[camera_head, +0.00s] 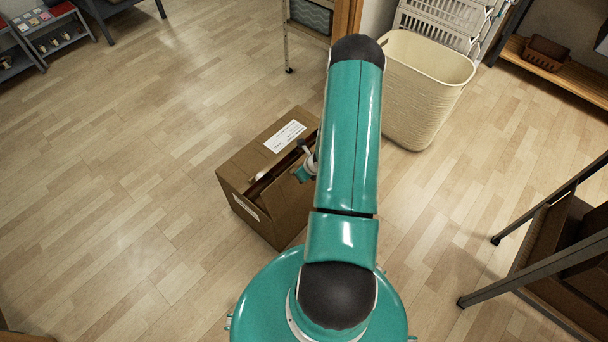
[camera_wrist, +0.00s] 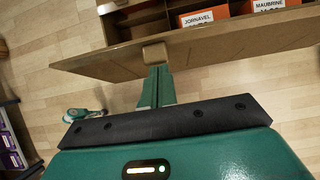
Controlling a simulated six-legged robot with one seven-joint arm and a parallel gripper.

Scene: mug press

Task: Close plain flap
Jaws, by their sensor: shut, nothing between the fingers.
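A brown cardboard box (camera_head: 240,192) stands on the floor left of my arm in the head view. The flap with a white label (camera_head: 265,130) lies over its far side. The plain flap (camera_head: 284,198) slopes on the near side, and a dark gap lies between the two. My gripper (camera_head: 305,172) is at that gap, partly hidden by my arm. In the wrist view, my gripper (camera_wrist: 155,54) is shut and empty, with its tips at the cardboard panel (camera_wrist: 225,46). I cannot tell whether they touch it. Orange-and-white labelled packets (camera_wrist: 205,17) show inside the box.
A cream basket (camera_head: 425,90) stands behind and right of my arm. A dark-framed shelf (camera_head: 550,245) is at the right, and a thin metal leg (camera_head: 287,40) stands behind the box. The wooden floor (camera_head: 120,200) left of the box is clear.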

